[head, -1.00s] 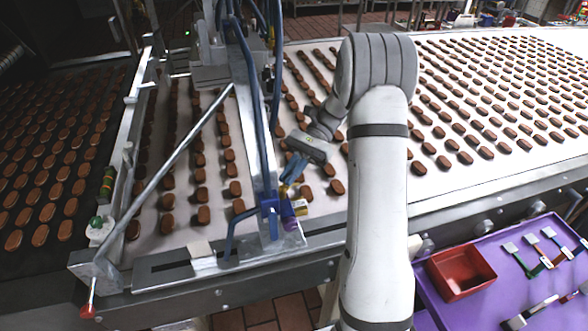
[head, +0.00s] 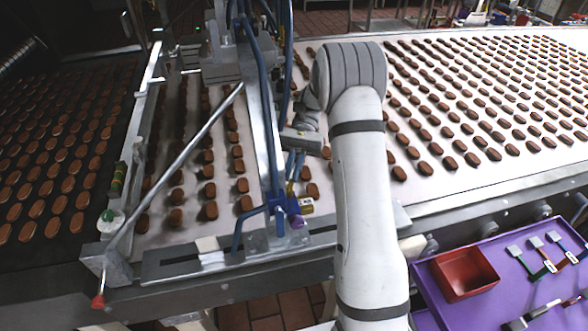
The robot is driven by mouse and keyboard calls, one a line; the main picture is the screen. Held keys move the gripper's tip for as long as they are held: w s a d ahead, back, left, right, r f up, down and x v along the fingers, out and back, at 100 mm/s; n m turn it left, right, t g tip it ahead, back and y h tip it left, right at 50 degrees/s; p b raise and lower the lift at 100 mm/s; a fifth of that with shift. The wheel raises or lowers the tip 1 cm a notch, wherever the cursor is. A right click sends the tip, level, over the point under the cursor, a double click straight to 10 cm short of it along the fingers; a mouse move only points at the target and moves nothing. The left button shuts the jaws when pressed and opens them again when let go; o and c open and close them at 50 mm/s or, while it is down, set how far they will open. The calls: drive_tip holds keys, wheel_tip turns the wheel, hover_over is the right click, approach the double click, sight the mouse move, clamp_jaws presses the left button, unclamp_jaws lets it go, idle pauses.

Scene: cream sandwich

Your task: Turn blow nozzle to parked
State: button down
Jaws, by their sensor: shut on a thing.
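The blow nozzle (head: 297,220) is a small purple-ended fitting with a yellow tag (head: 306,206). It sits at the near foot of the steel upright, beside a blue bracket with a bent handle (head: 277,206). My gripper (head: 291,184) reaches down from above, with its blue fingers shut on the upper part of the nozzle. The fingertips and the gripped part are small and partly hidden, so the nozzle's exact angle is hard to tell.
The steel upright (head: 262,120) with blue hoses stands close left of my gripper. Rows of chocolate bars lie on the white belt (head: 433,193) around it. A purple table (head: 508,285) with a red bin (head: 463,274) and brushes is at lower right.

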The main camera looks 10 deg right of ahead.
drive_tip(key=c, duration=1.6)
unclamp_jaws()
drive_tip(key=shift+o, duration=0.2)
